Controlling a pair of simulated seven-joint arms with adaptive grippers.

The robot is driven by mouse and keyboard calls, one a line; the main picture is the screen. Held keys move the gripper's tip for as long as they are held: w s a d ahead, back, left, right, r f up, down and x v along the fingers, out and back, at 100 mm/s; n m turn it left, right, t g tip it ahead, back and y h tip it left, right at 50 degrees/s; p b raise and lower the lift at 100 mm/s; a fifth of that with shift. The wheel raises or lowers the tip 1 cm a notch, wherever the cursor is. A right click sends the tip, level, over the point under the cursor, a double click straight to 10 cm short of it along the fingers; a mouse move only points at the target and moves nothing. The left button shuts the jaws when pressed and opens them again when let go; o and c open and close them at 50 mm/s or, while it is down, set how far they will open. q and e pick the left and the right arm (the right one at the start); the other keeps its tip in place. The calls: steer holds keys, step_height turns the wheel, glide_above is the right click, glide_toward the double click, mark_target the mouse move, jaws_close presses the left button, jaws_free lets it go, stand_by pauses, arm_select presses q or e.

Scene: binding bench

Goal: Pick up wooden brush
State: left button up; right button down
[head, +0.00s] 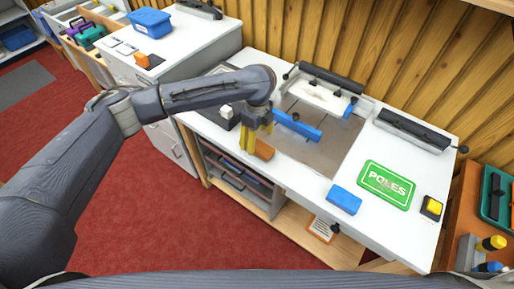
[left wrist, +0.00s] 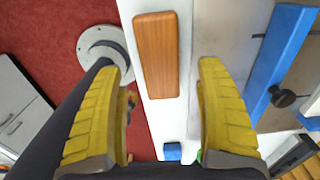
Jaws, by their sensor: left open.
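The wooden brush (head: 265,151) is a small brown wood-grained block on the white bench top, near its front left edge. In the left wrist view the brush (left wrist: 157,50) lies lengthwise between my yellow fingers, toward their tips; no bristles show. My left gripper (head: 255,145) is open and empty, pointing down over the brush, and partly covers it in the head view. In the left wrist view its fingers (left wrist: 157,72) stand apart on either side of the brush, with a gap each side. I cannot tell how high the tips are above the bench. My right gripper is not in view.
The white bench (head: 300,166) holds a blue bar (head: 297,125) on a grey-brown board, a blue block (head: 344,200), a green sign (head: 387,186) and a yellow-topped box (head: 431,207). A black-and-white item (head: 226,115) stands left of my gripper. The bench front is mostly clear.

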mark_target(257, 145)
arm_select(q)
steer(key=shift+f, duration=2.85)
steer(key=c, duration=1.3)
steer(key=shift+r, duration=0.1)
steer(key=shift+c, duration=0.3)
step_height(257, 145, up, 20)
